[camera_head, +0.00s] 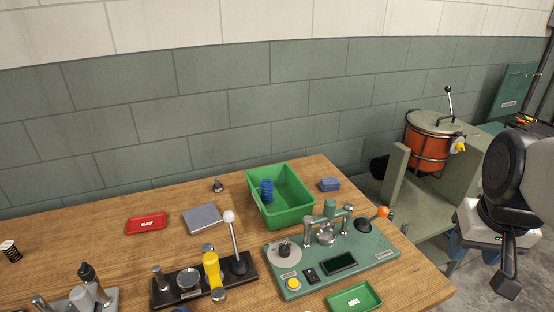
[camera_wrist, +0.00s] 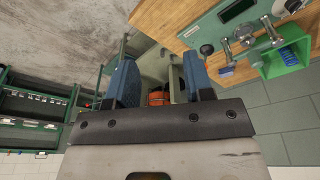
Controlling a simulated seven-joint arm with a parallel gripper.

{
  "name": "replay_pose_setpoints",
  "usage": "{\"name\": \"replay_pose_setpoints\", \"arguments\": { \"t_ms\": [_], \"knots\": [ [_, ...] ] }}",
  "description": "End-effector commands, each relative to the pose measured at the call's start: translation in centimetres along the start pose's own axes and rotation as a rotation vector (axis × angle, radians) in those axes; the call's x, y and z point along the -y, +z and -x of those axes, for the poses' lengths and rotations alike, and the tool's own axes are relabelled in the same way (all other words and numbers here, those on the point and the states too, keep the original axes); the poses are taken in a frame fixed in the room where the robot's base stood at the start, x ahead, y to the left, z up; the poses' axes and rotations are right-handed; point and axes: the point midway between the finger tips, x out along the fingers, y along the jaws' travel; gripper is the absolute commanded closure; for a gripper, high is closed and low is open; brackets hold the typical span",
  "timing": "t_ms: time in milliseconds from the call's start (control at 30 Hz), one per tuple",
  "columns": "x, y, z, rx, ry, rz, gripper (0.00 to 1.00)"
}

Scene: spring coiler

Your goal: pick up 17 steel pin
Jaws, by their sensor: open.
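I cannot make out a steel pin for certain in either view. A red tray (camera_head: 146,223) and a green tray (camera_head: 354,298) lie on the wooden table; any small contents are too small to tell. My gripper (camera_wrist: 158,68) shows in the wrist view with its two blue fingers wide apart and nothing between them. In the head view my arm is at the far right, off the table, and the fingers are not clear there.
A green bin (camera_head: 283,197) with blue springs stands at the table's back. A green press fixture (camera_head: 332,250), a black lever fixture (camera_head: 205,278), a grey block (camera_head: 202,219) and a blue block (camera_head: 330,184) share the table. An orange drum machine (camera_head: 430,142) stands right of it.

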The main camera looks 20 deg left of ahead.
Motion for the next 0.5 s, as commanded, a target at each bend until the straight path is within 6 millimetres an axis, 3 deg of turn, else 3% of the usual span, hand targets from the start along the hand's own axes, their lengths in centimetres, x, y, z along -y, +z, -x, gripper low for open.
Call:
{"name": "replay_pose_setpoints", "arguments": {
  "t_ms": [100, 500],
  "knots": [
    [1.4, -3.3, 0.1, 0.010, -0.009, 0.061, 0.52],
    [7.3, -13.4, -0.4, 0.039, -0.035, 0.257, 0.52]
  ]
}}
